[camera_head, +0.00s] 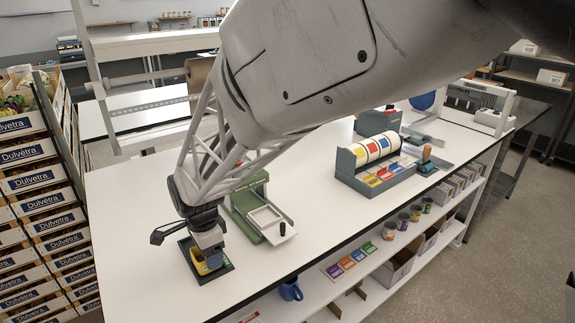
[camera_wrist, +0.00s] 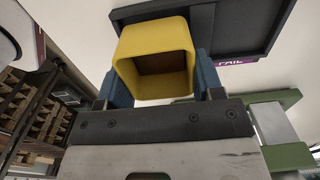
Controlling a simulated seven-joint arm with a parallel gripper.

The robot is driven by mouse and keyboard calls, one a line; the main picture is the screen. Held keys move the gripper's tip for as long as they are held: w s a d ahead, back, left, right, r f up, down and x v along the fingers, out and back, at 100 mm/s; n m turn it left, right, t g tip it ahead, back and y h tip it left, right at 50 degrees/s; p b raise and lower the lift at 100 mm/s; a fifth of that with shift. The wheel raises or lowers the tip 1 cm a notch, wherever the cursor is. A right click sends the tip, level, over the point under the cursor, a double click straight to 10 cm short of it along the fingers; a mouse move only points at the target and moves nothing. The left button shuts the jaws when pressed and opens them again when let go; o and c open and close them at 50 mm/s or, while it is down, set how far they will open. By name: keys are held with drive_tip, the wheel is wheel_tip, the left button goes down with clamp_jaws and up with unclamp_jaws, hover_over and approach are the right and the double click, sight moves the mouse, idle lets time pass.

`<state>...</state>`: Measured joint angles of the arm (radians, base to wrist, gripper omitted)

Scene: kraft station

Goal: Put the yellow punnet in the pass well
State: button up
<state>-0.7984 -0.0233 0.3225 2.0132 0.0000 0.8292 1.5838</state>
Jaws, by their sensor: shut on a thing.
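The yellow punnet (camera_wrist: 127,48) is an open, square-mouthed cup. My gripper (camera_wrist: 163,72) is shut on it, with a blue finger on each side. In the head view the punnet (camera_head: 199,267) shows below my gripper (camera_head: 208,252), in front of a dark shallow tray (camera_head: 190,248) at the table's left front. The wrist view shows the dark tray (camera_wrist: 274,50) beyond the punnet, with a purple label that seems to read "FAIL". The punnet covers part of the tray. I cannot tell its height above the tray, nor see a pass label clearly.
A green stand (camera_head: 262,211) with a pale square frame is close right of the tray. A grey dispenser (camera_head: 372,165) with coloured rolls stands farther right. Crates (camera_head: 35,180) are stacked left of the table. The white tabletop (camera_head: 130,215) left of the tray is clear.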

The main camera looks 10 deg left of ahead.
drive_tip(key=shift+f, duration=0.6)
idle(1.6)
drive_tip(key=o, duration=1)
drive_tip(key=shift+r, duration=0.15)
wheel_tip(320, 180, up, 8)
idle(0.9)
